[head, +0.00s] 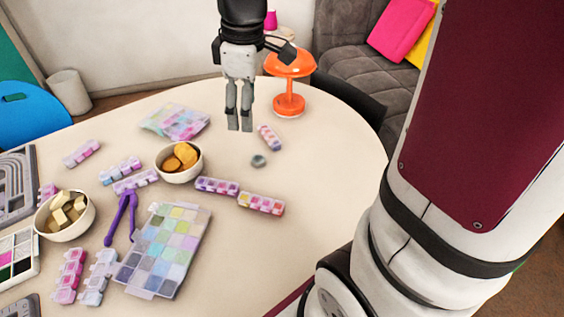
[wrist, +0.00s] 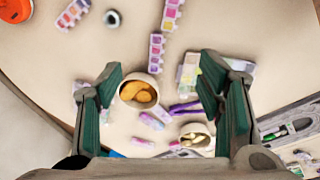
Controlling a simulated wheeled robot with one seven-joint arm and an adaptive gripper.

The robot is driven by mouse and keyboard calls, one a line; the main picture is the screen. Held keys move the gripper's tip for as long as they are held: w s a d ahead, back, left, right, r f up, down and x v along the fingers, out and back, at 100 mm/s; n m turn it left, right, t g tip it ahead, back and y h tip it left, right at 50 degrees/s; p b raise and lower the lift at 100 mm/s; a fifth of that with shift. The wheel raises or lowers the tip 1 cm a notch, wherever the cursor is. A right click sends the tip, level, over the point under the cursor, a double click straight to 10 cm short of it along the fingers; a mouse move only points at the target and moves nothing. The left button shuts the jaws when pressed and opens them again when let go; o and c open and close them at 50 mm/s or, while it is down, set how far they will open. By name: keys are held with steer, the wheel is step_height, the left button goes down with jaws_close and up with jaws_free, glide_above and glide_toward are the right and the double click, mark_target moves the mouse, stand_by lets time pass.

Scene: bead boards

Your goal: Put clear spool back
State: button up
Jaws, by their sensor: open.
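A small round grey-green piece (head: 259,160), which looks like the clear spool, lies on the cream table in the head view. In the wrist view this piece (wrist: 112,18) shows a dark centre and a pale ring, near the top edge. My gripper (head: 240,126) points down over the back of the table, above and left of the spool in the head view. Its two fingers (wrist: 160,75) are spread, with nothing held between them. The bowl of orange-brown pieces (wrist: 138,94) shows between the fingers in the wrist view, well below them.
Bead boxes (head: 260,204) lie near the spool, with another (head: 269,137) just behind it. A large bead case (head: 168,250), purple tool (head: 122,216) and bowl of pale pieces (head: 66,216) stand at left. An orange lamp (head: 289,104) stands at the back. The table's right side is clear.

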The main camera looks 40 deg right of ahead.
steer(key=s+a+r+m, duration=0.1)
steer(key=s+m, duration=0.3)
steer(key=s, duration=0.5)
steer(key=s+a+r+m+t, duration=0.1)
steer(key=s+a+m, duration=0.3)
steer(key=s, duration=0.6)
steer(key=shift+s+a+r+m+t, duration=0.25)
steer(key=shift+a+m+t, duration=0.1)
steer(key=shift+m, duration=0.25)
steer(key=shift+t, duration=0.45)
step_height(320, 180, up, 5)
steer(key=p, duration=0.4)
steer(key=shift+f, duration=0.1)
